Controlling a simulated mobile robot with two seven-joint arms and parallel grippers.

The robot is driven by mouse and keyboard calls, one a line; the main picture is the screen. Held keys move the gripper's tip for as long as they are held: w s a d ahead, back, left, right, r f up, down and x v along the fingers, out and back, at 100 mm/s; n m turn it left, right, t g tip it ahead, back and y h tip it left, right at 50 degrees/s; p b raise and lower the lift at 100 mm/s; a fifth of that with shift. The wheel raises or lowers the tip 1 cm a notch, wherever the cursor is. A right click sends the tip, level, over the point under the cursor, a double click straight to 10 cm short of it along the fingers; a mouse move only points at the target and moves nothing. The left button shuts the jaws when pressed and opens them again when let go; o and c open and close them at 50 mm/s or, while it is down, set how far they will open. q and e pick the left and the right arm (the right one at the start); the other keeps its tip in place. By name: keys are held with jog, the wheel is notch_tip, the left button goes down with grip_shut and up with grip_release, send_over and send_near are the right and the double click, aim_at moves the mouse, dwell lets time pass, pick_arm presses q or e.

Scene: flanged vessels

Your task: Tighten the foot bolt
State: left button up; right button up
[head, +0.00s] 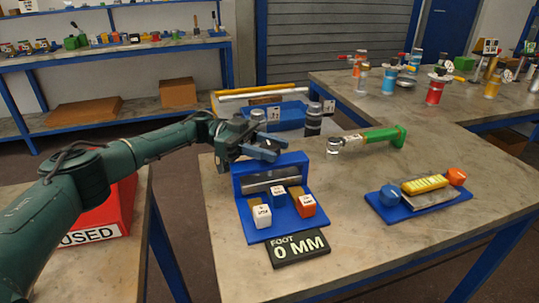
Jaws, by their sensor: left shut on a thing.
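My left gripper (268,150) reaches in from the left, just above and behind the upright of a blue stand (267,236). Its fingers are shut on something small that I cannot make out. I cannot pick out the foot bolt itself. My right gripper is not in view.
A green-handled tool (381,138) lies behind right of the stand, near a dark cylinder (313,124) and a blue box (285,117). A blue tray (388,208) with a yellow piece stands at right. A red bin (108,212) is at left. Bare tabletop lies between stand and tray.

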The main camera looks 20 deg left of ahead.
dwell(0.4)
pick_arm(q)
jog(key=o, duration=0.9)
jog(key=shift+o, duration=0.2)
jog(key=shift+a, duration=0.25)
jog(key=w+a+b, duration=0.1)
jog(key=a+b, duration=0.1)
jog(key=a, duration=0.4)
jog(key=shift+w+a, duration=0.25)
jog(key=shift+a, duration=0.15)
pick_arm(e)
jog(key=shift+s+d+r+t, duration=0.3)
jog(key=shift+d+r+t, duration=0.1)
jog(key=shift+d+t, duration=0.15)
